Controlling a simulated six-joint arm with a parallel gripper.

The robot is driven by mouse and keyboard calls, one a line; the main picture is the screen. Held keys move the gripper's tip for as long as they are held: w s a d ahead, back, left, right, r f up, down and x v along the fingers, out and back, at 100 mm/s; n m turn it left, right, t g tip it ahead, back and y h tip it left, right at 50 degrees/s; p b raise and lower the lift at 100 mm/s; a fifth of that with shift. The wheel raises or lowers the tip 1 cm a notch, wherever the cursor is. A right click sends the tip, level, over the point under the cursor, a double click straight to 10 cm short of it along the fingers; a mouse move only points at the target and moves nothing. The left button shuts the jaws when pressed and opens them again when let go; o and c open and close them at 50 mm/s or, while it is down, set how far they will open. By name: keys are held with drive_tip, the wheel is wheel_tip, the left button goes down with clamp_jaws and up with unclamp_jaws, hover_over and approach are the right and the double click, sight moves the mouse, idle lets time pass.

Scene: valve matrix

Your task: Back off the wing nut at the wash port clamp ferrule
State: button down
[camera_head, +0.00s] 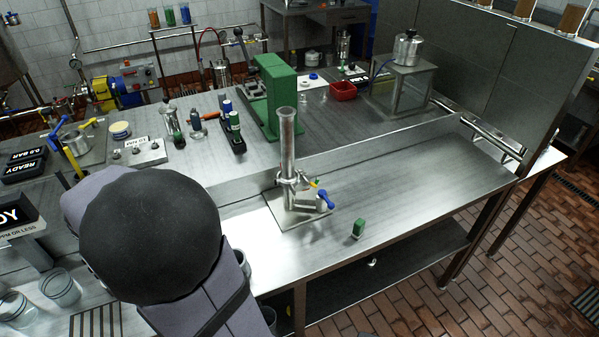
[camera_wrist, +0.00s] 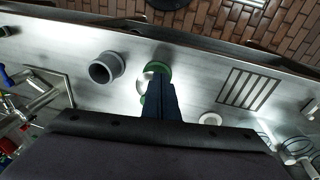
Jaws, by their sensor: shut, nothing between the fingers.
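In the head view a steel upright pipe (camera_head: 287,145) stands on a square plate on the bench. A clamp (camera_head: 292,183) goes around its lower part, with a blue lever (camera_head: 326,199) and a small yellow-green piece beside it. I cannot single out the wing nut. In the wrist view part of what looks like this fitting (camera_wrist: 42,100) shows at the left edge. My gripper (camera_wrist: 160,82) points down over the bench, shut and empty, well to the right of that fitting in the wrist view. In the head view my dark arm hides the gripper.
In the wrist view a grey cylinder (camera_wrist: 108,68) and a green round item (camera_wrist: 157,68) lie near my fingers; a slotted grate (camera_wrist: 248,88) is to the right.

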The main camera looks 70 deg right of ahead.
drive_tip(key=d+r+m+g+h, duration=0.1)
drive_tip(key=d+r+m, duration=0.3)
drive_tip(key=d, duration=0.6)
drive_tip(key=m+g+h+p, duration=0.25)
drive_tip(key=m+g, duration=0.25)
drive_tip(key=m, duration=0.9)
approach(307, 182)
drive_tip(key=shift+h, duration=0.45)
drive_tip(key=shift+s+r+p+x, duration=0.1)
drive_tip(key=shift+s+p+x, duration=0.05)
drive_tip(key=shift+p+x, duration=0.65)
drive_tip(key=shift+s+r+p+x, duration=0.15)
drive_tip(key=shift+p+x, duration=0.3)
drive_tip(key=shift+x, duration=0.7)
drive_tip(key=shift+s+f+p+x, duration=0.1)
drive_tip(key=shift+s+p+x, duration=0.1)
drive_tip(key=shift+p+x, duration=0.6)
drive_tip(key=shift+a+b, duration=0.1)
drive_tip(key=shift+b, duration=0.4)
drive_tip(key=f+g+b, duration=0.1)
drive_tip(key=b, duration=0.3)
drive_tip(key=shift+w+a+h+b, duration=0.1)
drive_tip(key=shift+h+b, duration=0.2)
drive_tip(key=shift+b, duration=0.1)
drive_tip(key=b, duration=0.4)
drive_tip(key=shift+w+a+g+h, duration=0.1)
drive_tip(key=shift+a+g+h, duration=0.05)
drive_tip(key=shift+g+h, duration=0.15)
